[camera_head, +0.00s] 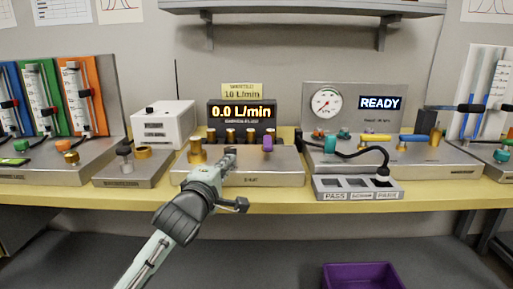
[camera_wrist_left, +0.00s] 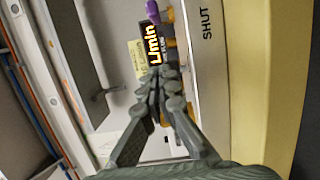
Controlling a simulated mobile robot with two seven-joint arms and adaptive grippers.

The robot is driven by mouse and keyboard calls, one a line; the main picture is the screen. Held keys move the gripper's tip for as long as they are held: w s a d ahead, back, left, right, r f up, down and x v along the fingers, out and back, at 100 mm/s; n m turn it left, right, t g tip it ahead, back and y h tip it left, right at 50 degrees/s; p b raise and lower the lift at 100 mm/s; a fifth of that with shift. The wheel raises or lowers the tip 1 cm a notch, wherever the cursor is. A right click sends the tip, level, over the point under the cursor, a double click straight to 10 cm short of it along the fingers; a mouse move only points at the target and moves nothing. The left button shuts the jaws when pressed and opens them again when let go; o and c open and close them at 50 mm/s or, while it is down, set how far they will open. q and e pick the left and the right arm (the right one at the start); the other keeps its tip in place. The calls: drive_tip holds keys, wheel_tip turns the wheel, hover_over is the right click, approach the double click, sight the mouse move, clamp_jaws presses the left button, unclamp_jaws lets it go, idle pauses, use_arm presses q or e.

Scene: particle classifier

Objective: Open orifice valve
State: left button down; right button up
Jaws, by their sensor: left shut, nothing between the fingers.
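My left gripper (camera_head: 230,156) is shut and empty over the metal flow block (camera_head: 245,179) in the head view. In the left wrist view its closed fingertips (camera_wrist_left: 166,80) lie in front of the lit display. A purple handle (camera_head: 267,143) stands on a fitting at the block's right; it also shows at the top of the left wrist view (camera_wrist_left: 152,11). Several brass fittings (camera_head: 196,152) stand on the block, partly hidden by my gripper. The block's front face reads SHUT in the left wrist view. I cannot tell whether the fingertips touch any fitting. My right gripper is out of view.
A display (camera_head: 241,114) reading 0.0 L/min stands behind the block. A white box (camera_head: 164,124) is to the left. A gauge panel (camera_head: 350,103) showing READY and a slotted tray (camera_head: 357,188) are to the right. A purple bin (camera_head: 362,276) sits below the table.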

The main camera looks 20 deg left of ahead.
sight(256, 161)
use_arm(q)
drive_tip(key=shift+w, duration=0.1)
drive_tip(key=shift+w, duration=0.4)
drive_tip(key=w, duration=0.4)
drive_tip(key=w+p, duration=0.1)
drive_tip(key=w, duration=0.3)
drive_tip(key=shift+w+a+r, duration=0.1)
drive_tip(key=shift+a, duration=0.1)
drive_tip(key=w+d, duration=0.1)
drive_tip(key=d, duration=0.1)
drive_tip(key=shift+w+d, duration=0.5)
drive_tip(key=shift+d, duration=0.45)
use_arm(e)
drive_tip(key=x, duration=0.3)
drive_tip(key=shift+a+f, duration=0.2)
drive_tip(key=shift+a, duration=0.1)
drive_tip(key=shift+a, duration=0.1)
use_arm(q)
drive_tip(key=shift+d, duration=0.1)
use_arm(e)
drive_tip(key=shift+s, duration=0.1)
